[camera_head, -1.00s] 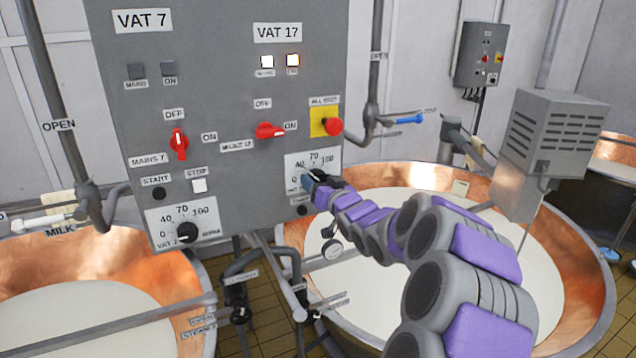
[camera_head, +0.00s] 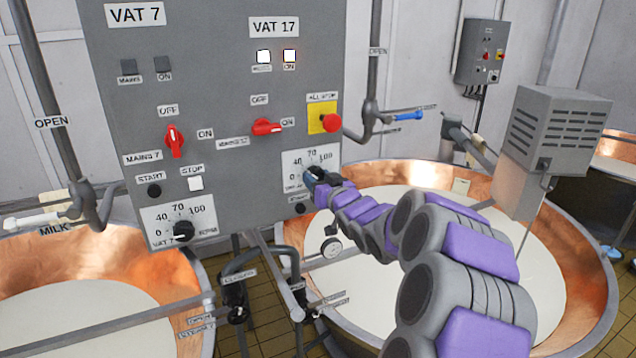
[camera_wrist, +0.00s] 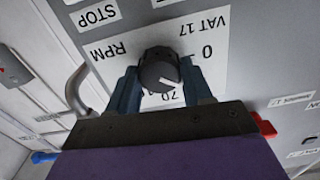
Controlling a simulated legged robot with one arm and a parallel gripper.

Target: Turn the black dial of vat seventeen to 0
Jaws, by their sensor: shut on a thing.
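The black dial (camera_wrist: 158,68) of vat seventeen sits on a white scale plate (camera_wrist: 105,72) that reads upside down in the wrist view. The 0 and part of the 70 show there, but a finger covers some of the scale. The dial's white mark points to the lower right, toward the 70 side and away from the 0; the exact value cannot be told. My gripper (camera_wrist: 160,88) is shut on the dial, one finger on each side. In the head view my gripper (camera_head: 314,176) reaches the plate (camera_head: 296,160) under the VAT 17 sign and mostly hides the dial.
Above the plate are a red switch (camera_head: 266,126) and a red stop button (camera_head: 331,123) on yellow. The VAT 7 dial (camera_head: 184,231) is at lower left. A black start button (camera_head: 299,208) lies just below my gripper. A copper vat (camera_head: 580,240) stands under my arm.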

